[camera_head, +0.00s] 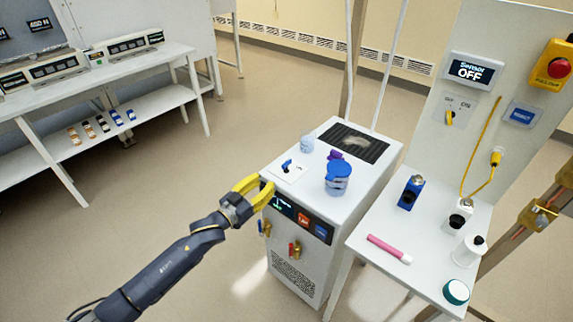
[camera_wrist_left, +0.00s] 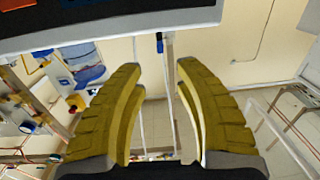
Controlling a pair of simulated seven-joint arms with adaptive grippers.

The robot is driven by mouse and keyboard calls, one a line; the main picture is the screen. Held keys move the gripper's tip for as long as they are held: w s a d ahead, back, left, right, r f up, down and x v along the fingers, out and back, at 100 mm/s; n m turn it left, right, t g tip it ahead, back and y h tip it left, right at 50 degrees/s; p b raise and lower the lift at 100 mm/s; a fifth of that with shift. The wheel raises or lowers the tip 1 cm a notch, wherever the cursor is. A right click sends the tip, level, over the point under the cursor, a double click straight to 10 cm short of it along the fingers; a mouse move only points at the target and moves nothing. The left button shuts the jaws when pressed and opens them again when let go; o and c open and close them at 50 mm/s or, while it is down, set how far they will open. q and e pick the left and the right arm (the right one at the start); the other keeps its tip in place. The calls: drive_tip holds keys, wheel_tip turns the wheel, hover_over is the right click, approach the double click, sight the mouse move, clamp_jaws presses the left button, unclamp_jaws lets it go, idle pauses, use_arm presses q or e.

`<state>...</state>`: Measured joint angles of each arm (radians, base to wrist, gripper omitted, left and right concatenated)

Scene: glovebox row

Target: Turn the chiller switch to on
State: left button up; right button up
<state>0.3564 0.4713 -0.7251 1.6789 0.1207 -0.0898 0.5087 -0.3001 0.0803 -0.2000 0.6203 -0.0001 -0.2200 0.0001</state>
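The chiller (camera_head: 312,183) is a white floor unit in the middle of the head view, with a dark front display panel (camera_head: 297,219). A blue switch (camera_head: 287,163) sits on a white plate on its top, near the left edge; its labels are too small to read. My left gripper (camera_head: 257,190) has yellow fingers spread apart with nothing between them. It is at the chiller's front left corner, in front of and below the switch. In the left wrist view the open fingers (camera_wrist_left: 159,72) show below the unit's edge, and the switch is not visible there. My right gripper is not in view.
A blue-lidded jar (camera_head: 338,178), a clear container (camera_head: 306,143) and a dark grille (camera_head: 352,143) are on the chiller top. A side table (camera_head: 400,237) at right holds bottles and a pink tube (camera_head: 390,248). Floor left of the chiller is clear.

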sight(286, 162)
use_arm(q)
drive_tip(key=x, duration=1.2)
drive_tip(key=shift+w+d, duration=0.15)
drive_tip(key=shift+c, duration=0.4)
clamp_jaws()
